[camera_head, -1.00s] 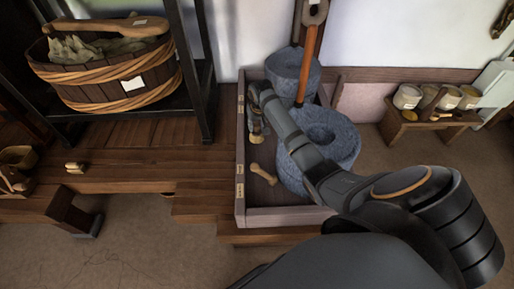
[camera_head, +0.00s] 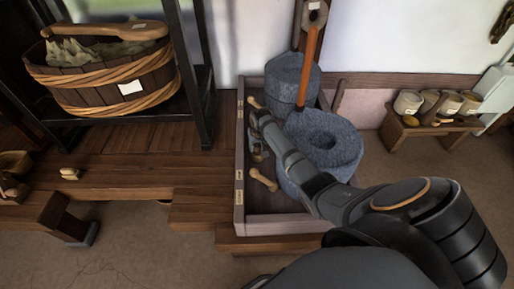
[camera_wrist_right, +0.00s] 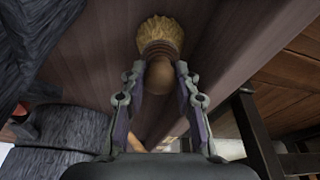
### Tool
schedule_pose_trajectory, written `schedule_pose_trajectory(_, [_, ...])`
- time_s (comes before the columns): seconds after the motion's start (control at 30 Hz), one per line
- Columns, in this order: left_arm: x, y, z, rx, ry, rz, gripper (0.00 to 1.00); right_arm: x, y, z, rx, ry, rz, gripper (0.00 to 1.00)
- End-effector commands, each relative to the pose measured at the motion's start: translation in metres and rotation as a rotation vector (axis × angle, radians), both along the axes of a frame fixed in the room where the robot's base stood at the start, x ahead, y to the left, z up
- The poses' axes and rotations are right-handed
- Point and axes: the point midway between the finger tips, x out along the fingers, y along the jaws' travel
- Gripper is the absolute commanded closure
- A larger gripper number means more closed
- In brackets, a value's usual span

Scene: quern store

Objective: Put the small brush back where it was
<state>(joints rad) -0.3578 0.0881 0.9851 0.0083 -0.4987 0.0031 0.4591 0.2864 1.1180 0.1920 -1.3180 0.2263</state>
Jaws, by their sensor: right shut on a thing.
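The small brush (camera_wrist_right: 160,40) has straw-coloured bristles and a rounded brown wooden handle. In the right wrist view its handle is between the fingers of my right gripper (camera_wrist_right: 160,92), which is shut on it, bristles pointing away from me. In the head view my right gripper (camera_head: 257,153) is at the left part of a wooden tray (camera_head: 280,225), close to its left wall. I cannot make out the held brush clearly there. A pale wooden tool (camera_head: 263,180) lies in the tray just below the gripper. My left gripper is not in view.
Grey stone querns (camera_head: 330,145) fill the tray's right side, with an upright orange-brown pole (camera_head: 311,62). A wooden tub (camera_head: 110,85) stands on a black rack at left. A small pale object (camera_head: 70,174) lies on the bench (camera_head: 130,172). A low stand (camera_head: 400,135) holds several jars.

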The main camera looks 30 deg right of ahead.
Motion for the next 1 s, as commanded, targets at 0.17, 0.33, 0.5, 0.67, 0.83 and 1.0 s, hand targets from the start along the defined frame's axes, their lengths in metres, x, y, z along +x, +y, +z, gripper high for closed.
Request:
schedule_pose_trajectory(0.17, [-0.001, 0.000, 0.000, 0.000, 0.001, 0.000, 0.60, 0.000, 0.000, 0.001, 0.000, 0.001, 0.000, 0.95])
schedule_pose_trajectory(0.33, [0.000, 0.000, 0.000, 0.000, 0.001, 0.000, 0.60, 0.000, 0.000, -0.001, 0.001, 0.001, 0.000, 0.58])
schedule_pose_trajectory(0.5, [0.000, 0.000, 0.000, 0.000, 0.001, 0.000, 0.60, 0.000, 0.000, -0.001, 0.001, 0.001, 0.000, 0.47])
schedule_pose_trajectory(0.67, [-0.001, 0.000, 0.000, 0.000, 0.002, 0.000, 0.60, 0.000, 0.000, -0.001, 0.001, 0.001, 0.000, 0.47])
schedule_pose_trajectory(0.83, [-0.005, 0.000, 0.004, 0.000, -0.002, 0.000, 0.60, -0.002, 0.001, 0.016, 0.000, -0.002, 0.001, 0.47])
schedule_pose_trajectory(1.0, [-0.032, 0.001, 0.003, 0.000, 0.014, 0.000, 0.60, -0.013, 0.004, 0.056, -0.001, -0.003, 0.001, 0.47])
